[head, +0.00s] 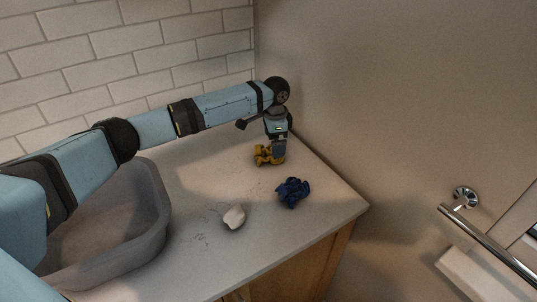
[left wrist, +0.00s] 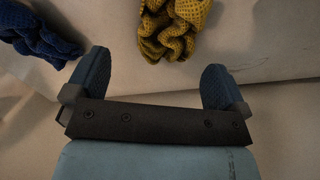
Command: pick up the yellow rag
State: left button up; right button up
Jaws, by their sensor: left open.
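The crumpled yellow rag (head: 262,156) lies on the counter near the back wall corner. It also shows at the top middle of the left wrist view (left wrist: 172,28), with a waffle-like weave. My left gripper (head: 275,148) points down at the rag and partly covers it in the head view. In the left wrist view the two dark blue fingers (left wrist: 157,78) are spread wide, with nothing between their tips. The rag appears beyond the fingertips, between their lines. My right gripper is in neither view.
A crumpled dark blue rag (head: 292,191) lies close by, in front of the yellow one, and shows at upper left in the wrist view (left wrist: 40,35). A small whitish lump (head: 234,216) and a grey basin (head: 160,205) are on the counter (head: 200,260). A chrome rail (head: 490,245) is at right.

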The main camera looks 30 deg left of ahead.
aim_at(269, 153)
pick_arm(q)
jog(key=shift+w+a+f, duration=0.1)
jog(key=shift+a+f, duration=0.05)
jog(key=shift+f, duration=1.2)
jog(key=shift+w+a+f, duration=0.1)
jog(key=shift+f, duration=1.2)
jog(key=c, duration=0.7)
